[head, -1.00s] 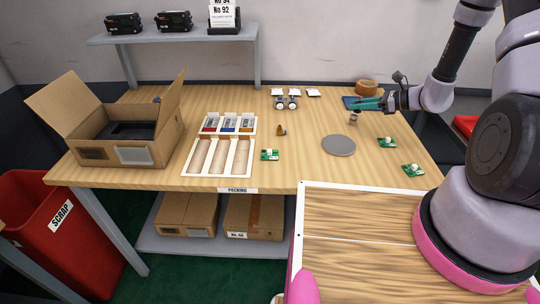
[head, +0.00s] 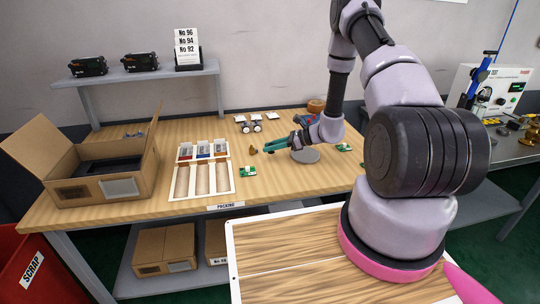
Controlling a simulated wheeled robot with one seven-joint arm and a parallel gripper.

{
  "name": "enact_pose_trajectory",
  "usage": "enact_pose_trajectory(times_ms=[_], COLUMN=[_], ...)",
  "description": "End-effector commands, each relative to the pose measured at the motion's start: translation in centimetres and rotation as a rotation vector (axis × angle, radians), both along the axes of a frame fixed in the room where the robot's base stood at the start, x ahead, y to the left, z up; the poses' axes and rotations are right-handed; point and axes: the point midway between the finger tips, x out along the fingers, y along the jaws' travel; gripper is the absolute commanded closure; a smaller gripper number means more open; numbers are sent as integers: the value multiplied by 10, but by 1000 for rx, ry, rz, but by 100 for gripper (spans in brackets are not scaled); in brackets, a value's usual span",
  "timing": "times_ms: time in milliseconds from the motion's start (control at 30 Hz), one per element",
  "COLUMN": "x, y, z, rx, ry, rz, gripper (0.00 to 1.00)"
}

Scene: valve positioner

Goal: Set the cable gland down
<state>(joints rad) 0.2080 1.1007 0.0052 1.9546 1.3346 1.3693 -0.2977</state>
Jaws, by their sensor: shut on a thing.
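My gripper (head: 268,147), with teal fingers, reaches left over the middle of the packing table (head: 335,178). It is shut on the cable gland, which is too small and too covered by the fingers to make out clearly. A small brass-brown piece (head: 254,150) shows just left of the fingertips. I cannot tell whether the fingers touch it. A grey round disc (head: 306,156) lies on the table under my wrist, partly covered by it.
A green circuit board (head: 248,171) lies in front of the fingertips. A white compartment tray (head: 203,180) and an open carton (head: 95,170) stand to the left. Another green board (head: 343,147) lies right of the disc. White-topped parts (head: 250,125) stand behind.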

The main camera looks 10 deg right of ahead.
Motion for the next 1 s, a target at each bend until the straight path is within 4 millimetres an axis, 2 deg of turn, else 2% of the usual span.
enact_pose_trajectory(times_ms=[100,200,567,600,667,1000], x=[-1,-1,-1,-1,-1,0], y=[0,0,0,0,0,0], z=[-20,-32,-36,-36,-36,-34], rx=[1,0,1,0,0,0], ry=[5,2,2,1,1,1], rz=[0,0,0,1,1,1], gripper=[100,100,100,63,40,40])
